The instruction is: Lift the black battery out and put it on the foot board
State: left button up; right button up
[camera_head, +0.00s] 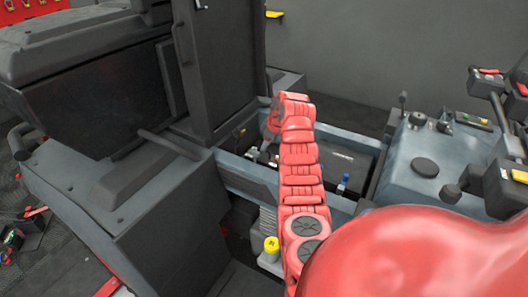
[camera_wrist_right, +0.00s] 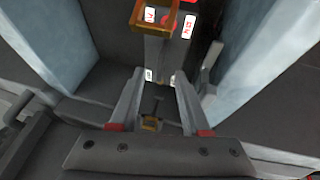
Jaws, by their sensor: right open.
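A black box-shaped battery (camera_head: 347,162) sits low in the open compartment behind the front frame rail, partly hidden by my right arm. A blue-topped part (camera_head: 343,184) stands at its near side. My right gripper (camera_head: 263,153) is at the far end of the red arm, down in the compartment to the left of the battery. In the wrist view the right gripper (camera_wrist_right: 157,103) is open, with nothing clearly held between its fingers. A dark flat panel (camera_head: 240,279) low in the middle may be the foot board. My left gripper is not in view.
A tall dark seat back or cover (camera_head: 217,65) stands left of the compartment. A grey console (camera_head: 415,160) with knobs and levers is on the right. A yellow-capped part (camera_head: 271,245) stands below the rail. In the wrist view, pale blue-grey walls (camera_wrist_right: 255,85) flank the gripper closely.

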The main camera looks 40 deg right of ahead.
jog(key=shift+x, duration=0.9)
grip_shut()
dwell(0.7)
